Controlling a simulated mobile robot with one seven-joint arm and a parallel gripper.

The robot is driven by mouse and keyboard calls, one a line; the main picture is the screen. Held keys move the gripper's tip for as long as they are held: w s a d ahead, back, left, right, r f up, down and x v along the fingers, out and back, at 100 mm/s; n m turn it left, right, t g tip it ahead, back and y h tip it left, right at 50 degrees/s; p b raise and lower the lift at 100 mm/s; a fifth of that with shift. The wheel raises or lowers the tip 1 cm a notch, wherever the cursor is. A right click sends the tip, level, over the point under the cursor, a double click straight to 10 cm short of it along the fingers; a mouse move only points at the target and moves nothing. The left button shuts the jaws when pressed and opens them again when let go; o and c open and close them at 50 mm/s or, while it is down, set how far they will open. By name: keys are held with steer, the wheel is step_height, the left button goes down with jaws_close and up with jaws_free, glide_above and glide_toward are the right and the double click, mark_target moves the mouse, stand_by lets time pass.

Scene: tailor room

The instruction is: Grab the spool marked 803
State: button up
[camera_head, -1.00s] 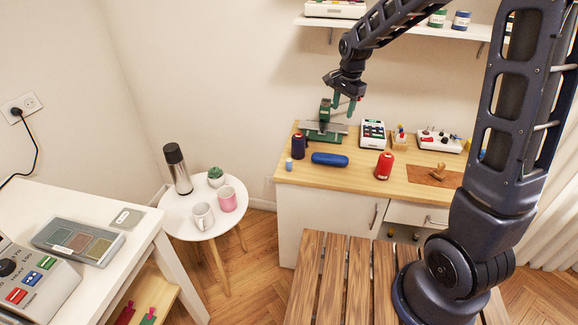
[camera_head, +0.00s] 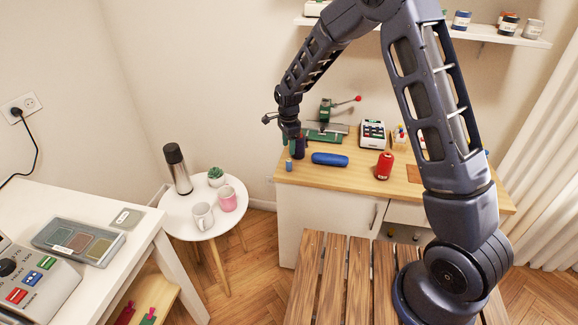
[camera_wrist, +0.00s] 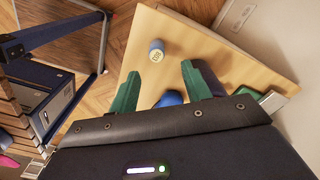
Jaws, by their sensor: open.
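A small blue spool (camera_head: 289,164) stands near the front left corner of the wooden desk. In the wrist view its pale top (camera_wrist: 156,47) carries dark digits, too small to read surely. A taller navy spool (camera_head: 299,152) and a red spool (camera_head: 385,166) also stand on the desk; I see no readable numbers on them. My gripper (camera_head: 291,141) is open above the desk's left end and partly covers the navy spool. In the wrist view its green fingers (camera_wrist: 160,88) are wide apart, and the small spool lies beyond them, untouched.
A green device (camera_head: 325,125) and a white boxed set (camera_head: 373,133) stand behind. A round side table (camera_head: 190,226) with mugs, a plant and a flask is to the left.

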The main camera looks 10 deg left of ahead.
mark_target(289, 164)
step_height(289, 164, down, 4)
steer(key=shift+f, duration=0.15)
steer(key=shift+s+d+f, duration=0.1)
steer(key=shift+s+f, duration=0.05)
steer(key=shift+f, duration=1.2)
steer(key=shift+s+d+f, duration=0.1)
steer(key=shift+f, duration=1.2)
jaws_close()
